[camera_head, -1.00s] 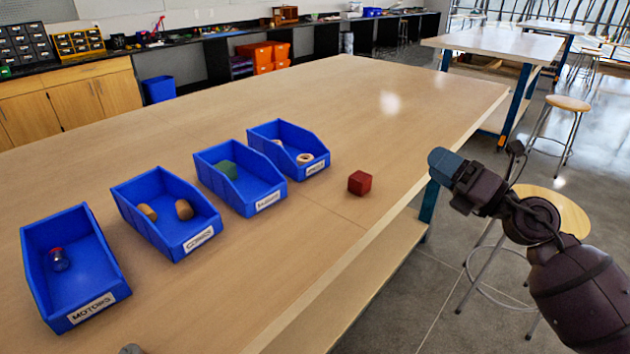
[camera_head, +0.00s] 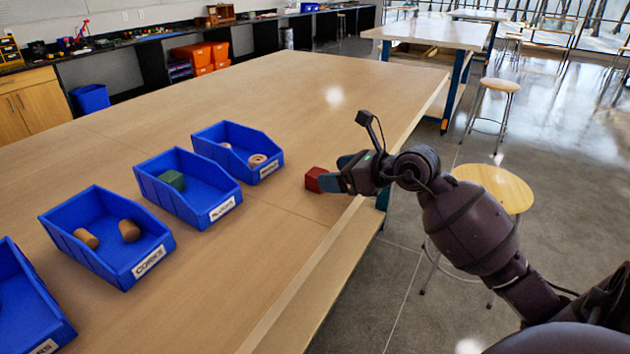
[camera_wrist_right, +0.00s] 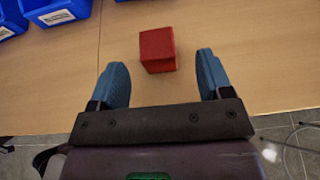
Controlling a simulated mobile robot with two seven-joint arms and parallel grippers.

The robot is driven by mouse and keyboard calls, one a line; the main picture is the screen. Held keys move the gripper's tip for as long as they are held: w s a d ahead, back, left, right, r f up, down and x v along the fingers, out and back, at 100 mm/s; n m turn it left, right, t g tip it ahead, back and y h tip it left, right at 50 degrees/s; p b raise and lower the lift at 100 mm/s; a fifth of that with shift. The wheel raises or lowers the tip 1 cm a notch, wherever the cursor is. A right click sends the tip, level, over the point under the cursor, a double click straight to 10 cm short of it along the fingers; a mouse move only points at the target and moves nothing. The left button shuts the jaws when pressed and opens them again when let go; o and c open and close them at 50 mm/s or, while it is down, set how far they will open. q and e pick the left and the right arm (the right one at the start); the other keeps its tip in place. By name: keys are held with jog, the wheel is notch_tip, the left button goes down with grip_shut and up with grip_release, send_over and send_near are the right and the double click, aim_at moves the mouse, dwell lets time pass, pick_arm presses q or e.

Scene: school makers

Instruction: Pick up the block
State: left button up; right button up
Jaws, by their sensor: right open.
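A red block (camera_head: 314,180) sits on the wooden table near its right edge. In the right wrist view the red block (camera_wrist_right: 157,50) lies just ahead of and between my two blue fingertips. My right gripper (camera_head: 340,176) is open and empty, beside the block at the table's edge. Its fingers (camera_wrist_right: 160,75) are spread wider than the block and do not visibly touch it. A green block (camera_head: 173,180) lies in one of the blue bins (camera_head: 207,212). My left gripper does not show.
Several blue bins stand in a row on the table left of the red block. One bin (camera_head: 122,275) holds corks, and another (camera_head: 262,172) holds ring-like pieces. The table (camera_head: 290,110) is clear behind the block. A stool (camera_head: 495,187) stands on the floor at right.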

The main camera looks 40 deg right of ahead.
aim_at(314, 171)
jog(key=shift+r+b+x, duration=0.2)
jog(key=shift+b+x, duration=0.25)
jog(key=shift+x, duration=2.6)
jog(key=shift+a, duration=0.15)
jog(key=c, duration=1)
